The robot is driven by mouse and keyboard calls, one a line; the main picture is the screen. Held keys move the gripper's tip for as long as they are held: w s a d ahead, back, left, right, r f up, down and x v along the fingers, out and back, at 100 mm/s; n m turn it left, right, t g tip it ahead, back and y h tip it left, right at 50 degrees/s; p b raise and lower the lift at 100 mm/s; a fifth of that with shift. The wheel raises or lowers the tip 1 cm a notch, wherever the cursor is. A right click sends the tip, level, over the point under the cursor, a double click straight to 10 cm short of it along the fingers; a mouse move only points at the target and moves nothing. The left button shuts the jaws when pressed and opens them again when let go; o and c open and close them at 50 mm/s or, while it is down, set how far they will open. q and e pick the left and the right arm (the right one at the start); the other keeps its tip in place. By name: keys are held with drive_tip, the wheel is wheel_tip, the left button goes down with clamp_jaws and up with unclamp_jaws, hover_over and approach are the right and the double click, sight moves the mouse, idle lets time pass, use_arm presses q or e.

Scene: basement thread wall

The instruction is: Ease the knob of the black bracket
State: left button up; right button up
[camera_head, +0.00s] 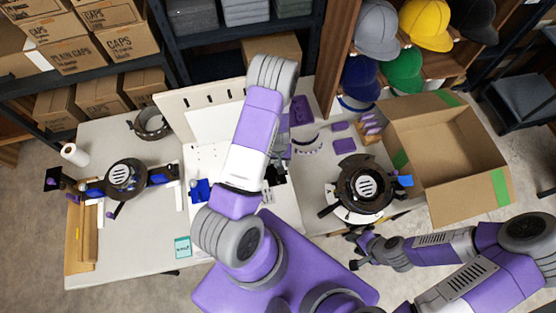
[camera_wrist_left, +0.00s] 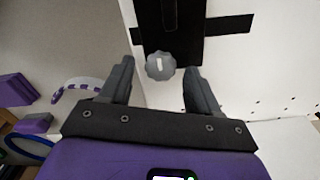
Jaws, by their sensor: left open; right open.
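The black bracket (camera_wrist_left: 182,42) is on a white panel at the top of the left wrist view. Its grey scalloped knob (camera_wrist_left: 160,66), with a pale bar across its face, sits at the bracket's lower end. My left gripper (camera_wrist_left: 158,76) is open, one finger on each side of the knob, with a gap visible on both sides. Whether the knob lies at fingertip depth I cannot tell. In the head view my left arm covers most of this spot. My right gripper (camera_head: 359,246) is open and empty by the table's front edge at right.
The white table (camera_head: 135,235) carries a black round device (camera_head: 360,187) at right and another (camera_head: 126,178) at left. A blue part (camera_head: 200,190) lies left of my arm. An open cardboard box (camera_head: 440,160) stands at right. Purple blocks (camera_head: 344,146) lie beyond my arm.

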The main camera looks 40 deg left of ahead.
use_arm(q)
drive_tip(key=c, duration=1.1)
drive_tip(key=shift+o, duration=0.2)
